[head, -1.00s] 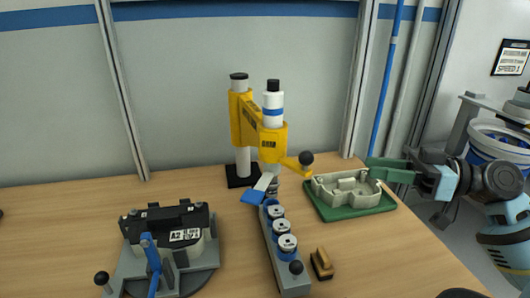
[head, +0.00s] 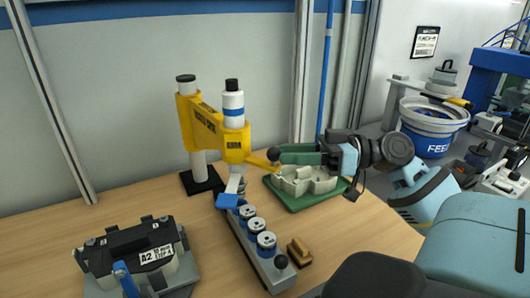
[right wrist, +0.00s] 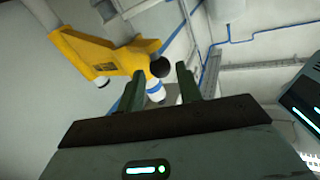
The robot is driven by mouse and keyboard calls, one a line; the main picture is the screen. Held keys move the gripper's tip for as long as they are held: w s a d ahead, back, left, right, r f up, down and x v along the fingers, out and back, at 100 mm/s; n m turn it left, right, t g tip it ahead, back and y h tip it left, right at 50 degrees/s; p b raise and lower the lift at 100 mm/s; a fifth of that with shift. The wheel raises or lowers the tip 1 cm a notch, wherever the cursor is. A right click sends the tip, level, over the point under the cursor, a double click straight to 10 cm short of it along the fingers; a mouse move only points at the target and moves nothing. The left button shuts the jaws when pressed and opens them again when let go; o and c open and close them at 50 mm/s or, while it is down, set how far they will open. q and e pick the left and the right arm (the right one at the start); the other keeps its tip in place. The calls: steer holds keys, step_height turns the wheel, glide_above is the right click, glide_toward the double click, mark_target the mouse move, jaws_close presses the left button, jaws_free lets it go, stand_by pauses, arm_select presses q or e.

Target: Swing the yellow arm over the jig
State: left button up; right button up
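The yellow arm (head: 208,122) is mounted on a white post at the back of the bench. It carries a white and blue cylinder and a thin yellow handle ending in a black knob (head: 273,153). In the right wrist view the knob (right wrist: 160,67) shows between the fingertips; contact cannot be told. My left gripper is not in view.
A rail with several white and blue cylinders (head: 258,250) lies below the arm. A green tray (head: 318,203) with a pale casting sits under my right gripper. A wooden brush-like block (head: 299,252) is beside the rail. Bench between post and fixture is clear.

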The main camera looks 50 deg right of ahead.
mark_target(265, 165)
steer(key=shift+p+x, duration=0.35)
steer(key=shift+x, duration=2.45)
jaws_close()
